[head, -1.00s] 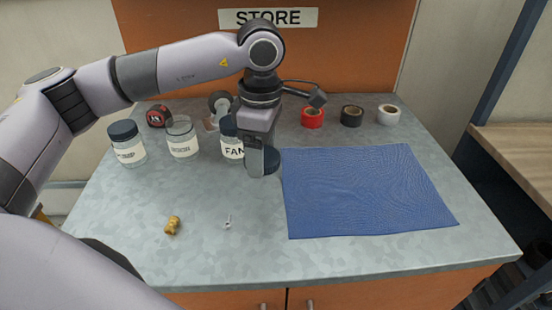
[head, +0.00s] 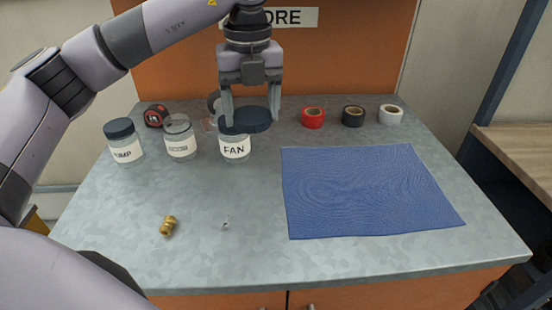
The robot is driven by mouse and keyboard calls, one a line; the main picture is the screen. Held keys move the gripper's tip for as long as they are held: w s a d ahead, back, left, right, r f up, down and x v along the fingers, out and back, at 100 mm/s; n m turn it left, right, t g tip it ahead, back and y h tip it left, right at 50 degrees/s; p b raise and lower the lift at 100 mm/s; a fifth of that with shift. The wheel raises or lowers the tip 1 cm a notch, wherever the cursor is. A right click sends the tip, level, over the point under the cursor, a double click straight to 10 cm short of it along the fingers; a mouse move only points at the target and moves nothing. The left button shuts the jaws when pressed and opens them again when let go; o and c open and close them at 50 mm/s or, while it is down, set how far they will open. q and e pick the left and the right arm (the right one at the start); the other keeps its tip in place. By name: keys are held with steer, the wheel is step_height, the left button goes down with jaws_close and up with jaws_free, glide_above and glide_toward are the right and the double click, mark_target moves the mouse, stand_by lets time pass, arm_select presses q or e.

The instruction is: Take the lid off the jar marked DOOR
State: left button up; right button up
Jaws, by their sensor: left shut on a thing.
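The middle jar (head: 181,149) is clear glass and stands open, with no lid on its mouth; its label is hard to read and may say DOOR. My left gripper (head: 251,117) is shut on a dark blue lid (head: 256,121), one finger on each side. The jar marked PUMP (head: 126,149) has a dark lid on. My right gripper is not in view.
A blue mat (head: 365,190) lies empty at the right. Red (head: 313,117), black (head: 352,116) and white (head: 390,115) tape rolls stand behind it. A brass fitting (head: 168,226) and a small metal piece (head: 225,225) lie in front. A tape measure (head: 156,116) is at back left.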

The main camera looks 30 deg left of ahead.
arm_select(q)
steer(key=n, duration=0.2)
steer(key=r+n, duration=0.1)
steer(key=n, duration=0.2)
steer(key=shift+a+r+n+b, duration=0.25)
steer(key=shift+a+n+b, duration=0.05)
steer(key=shift+n, duration=0.1)
steer(key=n, duration=0.2)
steer(key=r+n, duration=0.1)
steer(key=shift+a+n, duration=0.2)
steer(key=shift+n, duration=0.2)
steer(key=shift+f+b, duration=0.35)
steer(key=b, duration=0.2)
glide_toward(252, 193)
steer(key=shift+w+a+f+b, duration=0.15)
steer(key=shift+f+b, duration=0.3)
steer(key=shift+f, duration=2.9)
